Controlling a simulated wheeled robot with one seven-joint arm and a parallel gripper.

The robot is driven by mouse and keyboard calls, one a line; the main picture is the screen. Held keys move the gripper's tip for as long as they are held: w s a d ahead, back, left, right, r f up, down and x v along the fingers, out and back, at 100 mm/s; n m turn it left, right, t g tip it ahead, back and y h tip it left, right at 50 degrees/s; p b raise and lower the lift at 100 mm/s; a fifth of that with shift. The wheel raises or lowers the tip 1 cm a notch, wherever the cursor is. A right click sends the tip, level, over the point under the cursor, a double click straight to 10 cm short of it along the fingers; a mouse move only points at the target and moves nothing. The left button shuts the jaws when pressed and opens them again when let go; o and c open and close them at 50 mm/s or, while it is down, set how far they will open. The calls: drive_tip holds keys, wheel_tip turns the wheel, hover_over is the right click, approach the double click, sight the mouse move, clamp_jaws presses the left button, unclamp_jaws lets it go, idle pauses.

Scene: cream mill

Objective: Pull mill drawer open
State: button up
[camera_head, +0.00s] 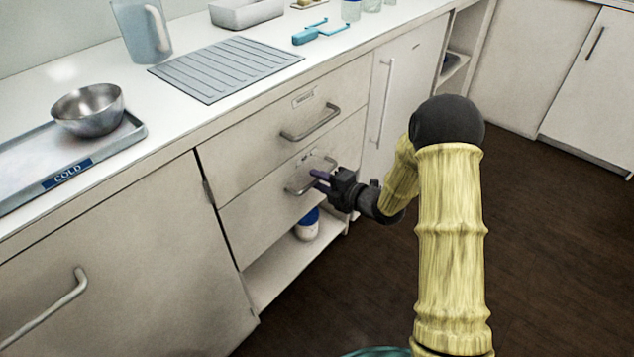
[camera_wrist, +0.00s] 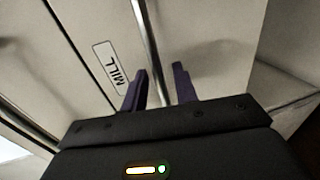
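The mill drawer (camera_head: 262,207) is the lower of two cream drawer fronts in the head view and looks closed. Its MILL label (camera_wrist: 110,66) is readable in the wrist view. Its metal bar handle (camera_head: 296,190) also shows in the wrist view (camera_wrist: 146,35). My gripper (camera_head: 318,177) is at this handle. In the wrist view its two dark purple fingers (camera_wrist: 160,69) stand apart, one on each side of the bar, with gaps visible. Part of the handle is hidden behind the gripper in the head view.
An upper drawer (camera_head: 262,140) with a similar handle sits above. An open shelf below holds a white and blue jar (camera_head: 307,226). The counter carries a metal bowl (camera_head: 88,108) on a COLD tray (camera_head: 20,190) and a ribbed mat (camera_head: 225,68). Brown floor (camera_head: 545,230) is clear at right.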

drive_tip(key=shift+w+a+f, duration=0.15)
drive_tip(key=shift+w+a, duration=0.25)
drive_tip(key=shift+a, duration=0.1)
clamp_jaws()
drive_tip(key=shift+d, duration=0.1)
